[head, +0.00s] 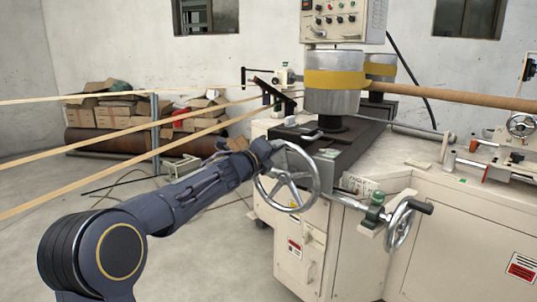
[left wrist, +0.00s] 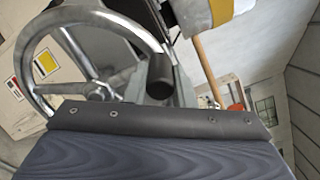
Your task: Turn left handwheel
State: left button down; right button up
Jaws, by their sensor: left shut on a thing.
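The left handwheel (head: 311,163) is a shiny metal spoked wheel on the near left side of the winder. My left gripper (head: 263,152) is at the upper left of its rim and is shut on the wheel. The head view does not show clearly whether the fingers hold the rim or its handle. In the left wrist view the handwheel (left wrist: 87,17) fills the upper left, with a dark round handle (left wrist: 160,78) just beyond the edge of my gripper body. The fingertips are hidden there. My right gripper is not in view.
A second handwheel (head: 398,228) with a dark handle stands to the right on the cream cabinet (head: 440,250). Above are a metal drum with a yellow belt (head: 335,80) and a control box (head: 343,20). Paper strips (head: 110,162) cross the left side over open floor.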

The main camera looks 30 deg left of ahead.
pick_arm(q)
jog(key=shift+d, duration=0.3)
jog(key=c, duration=1.2)
grip_release()
jog(key=shift+c, duration=0.2)
jog(key=s+a, duration=0.1)
jog(key=s, duration=0.6)
jog(key=shift+s, duration=0.4)
